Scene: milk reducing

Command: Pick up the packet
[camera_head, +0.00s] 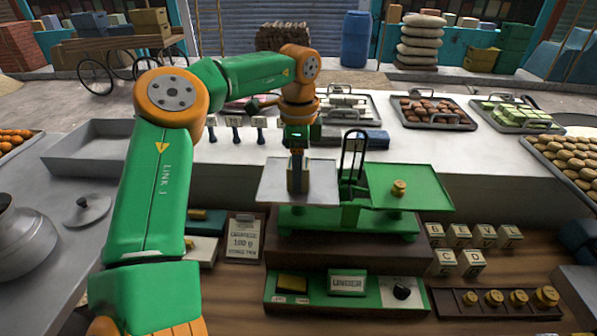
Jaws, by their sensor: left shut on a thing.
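My left gripper (298,160) points down over the left pan (268,187) of a green balance scale (345,217). I cannot tell whether the packet touches the pan. The right pan (430,190) holds a brass weight (399,187). My right gripper is not in view.
A sign reading UNDER (347,283) stands on a green panel below the scale. Lettered cubes (457,236) and a rack of brass weights (494,298) are at right. Trays of food (433,112) line the back counter. An empty grey tray (95,150) is at left.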

